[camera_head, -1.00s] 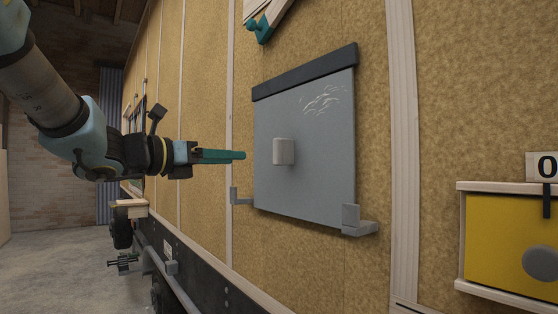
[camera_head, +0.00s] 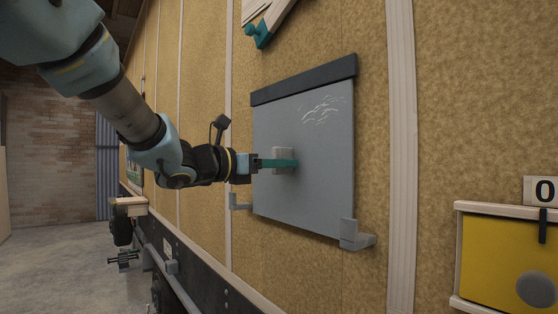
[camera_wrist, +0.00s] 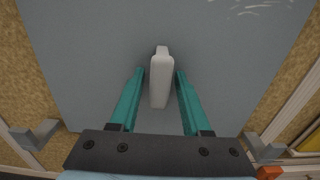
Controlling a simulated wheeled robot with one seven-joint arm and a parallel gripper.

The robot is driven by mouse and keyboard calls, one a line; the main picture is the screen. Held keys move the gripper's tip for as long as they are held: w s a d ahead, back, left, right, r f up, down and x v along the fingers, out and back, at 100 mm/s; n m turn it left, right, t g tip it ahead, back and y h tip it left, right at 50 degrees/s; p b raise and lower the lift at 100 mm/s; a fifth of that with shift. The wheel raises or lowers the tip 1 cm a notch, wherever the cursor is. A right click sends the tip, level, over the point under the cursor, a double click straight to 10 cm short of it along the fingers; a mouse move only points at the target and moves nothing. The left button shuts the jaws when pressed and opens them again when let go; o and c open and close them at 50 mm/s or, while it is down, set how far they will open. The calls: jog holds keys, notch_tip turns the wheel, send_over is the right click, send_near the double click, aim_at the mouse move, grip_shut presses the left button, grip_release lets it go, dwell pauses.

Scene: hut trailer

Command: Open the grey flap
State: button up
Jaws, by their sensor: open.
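The grey flap (camera_head: 325,185) lies flat against the tan wall, with a dark strip (camera_head: 305,80) along its top edge. A light grey knob (camera_head: 281,153) stands out from its middle. My gripper (camera_head: 297,163) is at the knob, its teal fingers partly covering it in the head view. In the wrist view the knob (camera_wrist: 161,78) sits between the two open fingers (camera_wrist: 159,75), with a gap showing on each side. Grey brackets (camera_head: 352,236) are at the flap's lower corners, and the left one also shows in the wrist view (camera_wrist: 36,134).
A yellow panel (camera_head: 500,250) with a round grey knob is at the lower right. A wooden piece with a teal end (camera_head: 260,35) is above the flap. A pale upright batten (camera_head: 401,150) runs right of the flap.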

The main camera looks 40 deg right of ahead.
jog(key=shift+c, duration=0.3)
grip_shut()
dwell(1.1)
